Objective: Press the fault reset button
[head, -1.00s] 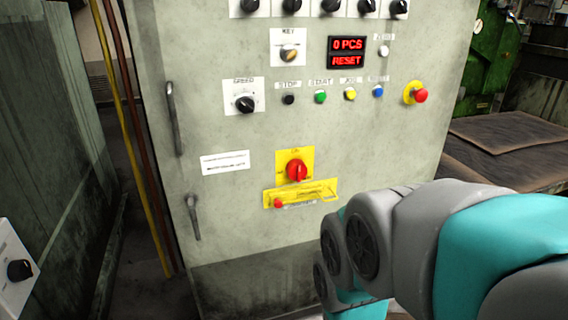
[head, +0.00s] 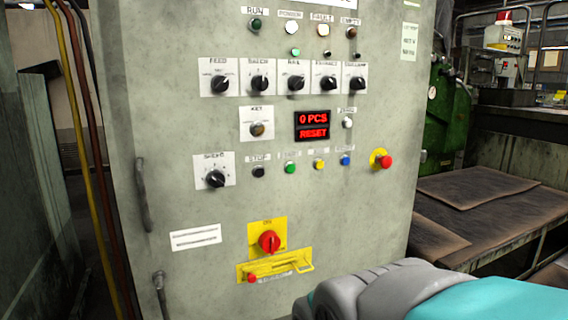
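A grey control cabinet (head: 200,130) fills the middle of the head view. Its button row holds a black STOP button (head: 258,171), a green button (head: 290,168), a yellow button (head: 319,164) and a blue button (head: 345,160). The labels over the green, yellow and blue buttons are too blurred to read surely. A white button (head: 347,123) sits above the blue one. My arm is at the bottom right, below the buttons; my gripper is out of view.
A red emergency-stop knob (head: 385,161) on a yellow base sticks out right of the row. A red rotary switch (head: 269,241) and a yellow bracket (head: 290,265) sit lower. A brown-topped table (head: 490,185) stands at the right.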

